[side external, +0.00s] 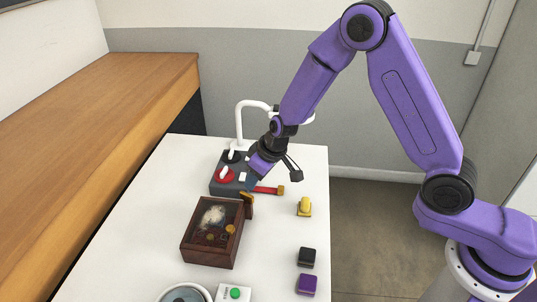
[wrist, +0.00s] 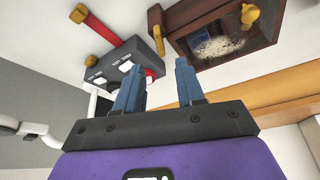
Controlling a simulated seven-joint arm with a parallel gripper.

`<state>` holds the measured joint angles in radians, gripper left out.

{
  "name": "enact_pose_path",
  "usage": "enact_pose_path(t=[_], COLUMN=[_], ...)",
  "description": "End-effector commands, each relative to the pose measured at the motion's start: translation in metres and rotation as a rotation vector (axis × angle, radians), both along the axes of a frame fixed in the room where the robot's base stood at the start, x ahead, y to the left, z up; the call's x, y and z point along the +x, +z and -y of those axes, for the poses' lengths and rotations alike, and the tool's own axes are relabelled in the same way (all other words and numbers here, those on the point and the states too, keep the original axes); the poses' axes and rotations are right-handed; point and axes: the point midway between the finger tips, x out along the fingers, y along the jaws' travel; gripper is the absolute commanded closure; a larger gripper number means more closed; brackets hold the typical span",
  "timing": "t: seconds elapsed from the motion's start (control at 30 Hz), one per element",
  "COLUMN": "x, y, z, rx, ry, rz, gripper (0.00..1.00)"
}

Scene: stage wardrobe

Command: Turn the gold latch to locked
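A dark brown wooden case (side external: 187,246) with a glass top lies on the white table. A small brown block with a gold lever (side external: 246,196) stands at its far right corner; the lever also shows in the wrist view (wrist: 158,40). A second gold knob (side external: 230,229) is on the case, also seen in the wrist view (wrist: 248,14). I cannot tell which is the latch, nor its locked marking. My gripper (wrist: 160,82) is open and empty, fingers apart. It is above the table near the grey control box, clear of both gold parts; its fingertips are not clear in the side view.
A grey control box (side external: 218,188) with a red knob and a red lever (side external: 268,190) stands behind the case. A yellow block (side external: 304,207), black block (side external: 307,257) and purple block (side external: 306,284) lie along the right. A white curved pipe (side external: 238,118) rises at the back.

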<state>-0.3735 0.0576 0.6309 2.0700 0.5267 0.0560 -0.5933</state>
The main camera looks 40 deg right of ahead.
Motion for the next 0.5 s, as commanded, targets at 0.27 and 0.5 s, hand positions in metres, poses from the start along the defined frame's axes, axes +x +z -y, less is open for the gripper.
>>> enact_pose_path(t=[0.27,0.5], x=[-0.011,-0.023], y=[0.029,0.061], z=[0.004,0.009], rx=[0.002,0.001], ry=[0.0,0.0], rz=[0.004,0.004], gripper=[0.62,0.62])
